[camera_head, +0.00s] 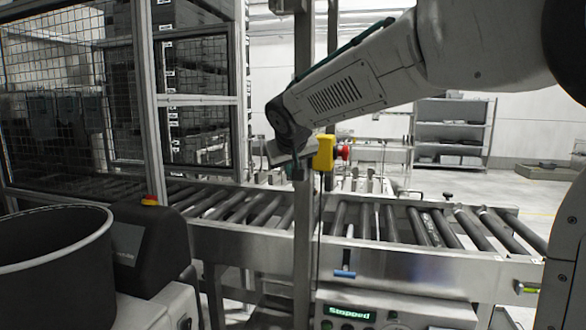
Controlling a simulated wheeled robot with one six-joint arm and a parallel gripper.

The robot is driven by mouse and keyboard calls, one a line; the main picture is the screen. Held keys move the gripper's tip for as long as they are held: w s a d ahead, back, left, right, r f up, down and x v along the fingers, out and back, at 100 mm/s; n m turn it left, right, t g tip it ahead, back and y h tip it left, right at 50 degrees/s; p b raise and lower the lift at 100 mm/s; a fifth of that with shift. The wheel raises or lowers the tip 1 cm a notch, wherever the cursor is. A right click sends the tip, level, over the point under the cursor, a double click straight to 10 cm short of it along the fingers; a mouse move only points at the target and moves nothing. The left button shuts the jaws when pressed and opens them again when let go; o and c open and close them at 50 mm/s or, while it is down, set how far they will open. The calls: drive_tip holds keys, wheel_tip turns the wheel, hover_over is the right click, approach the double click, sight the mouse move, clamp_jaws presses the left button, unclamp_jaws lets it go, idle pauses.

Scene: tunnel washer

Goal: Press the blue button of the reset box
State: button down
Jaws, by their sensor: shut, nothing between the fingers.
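A yellow box (324,152) with a red knob (343,152) on its right side is at the upright metal post. I cannot tell whether it is the reset box, and no blue button shows on the side I see. My arm reaches in from the upper right, and my gripper (295,170) hangs at its end by the post, just left of the yellow box. The gripper is shut and empty; its fingertips are small and partly lost against the post. I cannot tell whether it touches the box.
A roller conveyor (400,258) runs across the view. A blue handle (344,273) shows at its front. Below, a panel display (349,311) reads "Stopped". A mesh-fenced frame (145,100) and a dark round tub (50,250) stand left. Open floor lies at the back right.

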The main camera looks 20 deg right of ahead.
drive_tip(key=shift+s+a, duration=0.75)
drive_tip(key=shift+s, duration=0.25)
drive_tip(key=shift+s+a, duration=0.75)
drive_tip(key=shift+s, duration=0.25)
drive_tip(key=s+d+f+g+y, duration=0.1)
drive_tip(key=s+f, duration=0.4)
drive_tip(key=s, duration=0.7)
drive_tip(key=s+d+f+g+y, duration=0.1)
drive_tip(key=s+f+g, duration=0.3)
drive_tip(key=s, duration=0.8)
drive_tip(key=s+d+f+g+y, duration=0.1)
drive_tip(key=s+f, duration=0.5)
drive_tip(key=s, duration=0.6)
drive_tip(key=shift+s+d+f+g, duration=0.15)
drive_tip(key=shift+d+g, duration=0.35)
drive_tip(key=shift+g, duration=0.4)
